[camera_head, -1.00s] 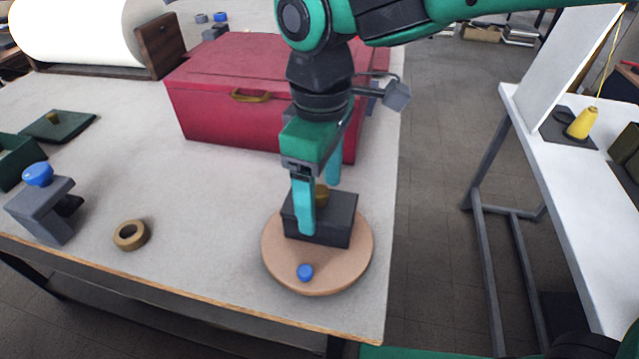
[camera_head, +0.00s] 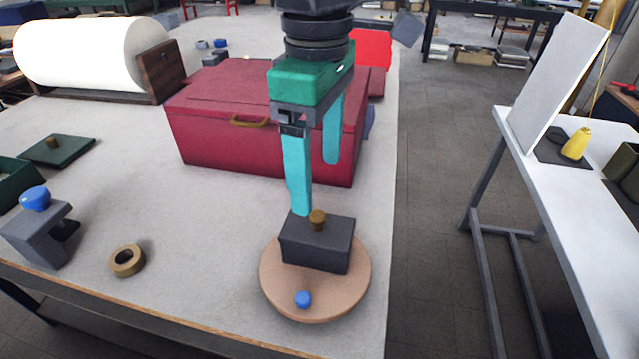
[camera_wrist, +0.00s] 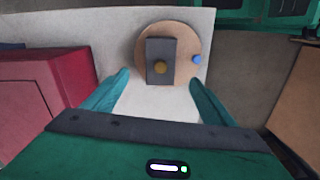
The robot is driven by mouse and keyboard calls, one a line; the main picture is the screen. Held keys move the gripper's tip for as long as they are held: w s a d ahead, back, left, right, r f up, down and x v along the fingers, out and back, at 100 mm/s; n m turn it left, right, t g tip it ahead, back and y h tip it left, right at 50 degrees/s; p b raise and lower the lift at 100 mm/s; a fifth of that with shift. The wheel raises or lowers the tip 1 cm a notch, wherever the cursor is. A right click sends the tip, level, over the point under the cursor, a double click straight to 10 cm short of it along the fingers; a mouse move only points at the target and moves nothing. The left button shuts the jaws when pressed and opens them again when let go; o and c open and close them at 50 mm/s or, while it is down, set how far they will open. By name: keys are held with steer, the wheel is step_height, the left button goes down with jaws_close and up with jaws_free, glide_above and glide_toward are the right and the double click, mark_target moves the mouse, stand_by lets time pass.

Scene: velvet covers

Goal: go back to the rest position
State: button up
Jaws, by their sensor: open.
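My gripper (camera_head: 315,185) is open and empty, with its two teal fingers pointing down. It hangs above and behind a dark grey block with a brass knob (camera_head: 317,247), apart from it. The block rests on a round tan disc (camera_head: 285,285) with a blue knob (camera_head: 303,299) at its front. In the wrist view the block (camera_wrist: 160,50) lies on the disc (camera_wrist: 186,70), beyond the open fingers (camera_wrist: 158,85).
A red chest (camera_head: 215,135) with a brass handle stands just behind and left of my gripper. A brass ring (camera_head: 127,260), a grey clamp with a blue knob (camera_head: 38,230) and a green lid (camera_head: 65,150) lie left. A white table (camera_head: 570,210) stands right, across a floor gap.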

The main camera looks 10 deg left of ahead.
steer(key=w+d+f+m, duration=0.2)
steer(key=d+m, duration=0.1)
steer(key=d, duration=0.5)
steer(key=w+d+f+m, duration=0.1)
steer(key=w+d+m, duration=0.25)
steer(key=d, duration=0.55)
steer(key=w+d+f+m, duration=0.2)
steer(key=d+m, duration=0.1)
steer(key=d, duration=0.5)
steer(key=s+d+f+m, duration=0.5)
steer(key=s+d+m, duration=0.1)
steer(key=d, duration=0.4)
steer(key=s+d+f+m, duration=0.5)
steer(key=s+d, duration=0.3)
steer(key=d, duration=0.3)
steer(key=shift+s+d+m, duration=0.25)
steer(key=shift+d+m, duration=0.05)
steer(key=shift+m, duration=0.35)
steer(key=shift+w, duration=0.15)
steer(key=shift+w+f, duration=0.25)
steer(key=shift+w, duration=0.25)
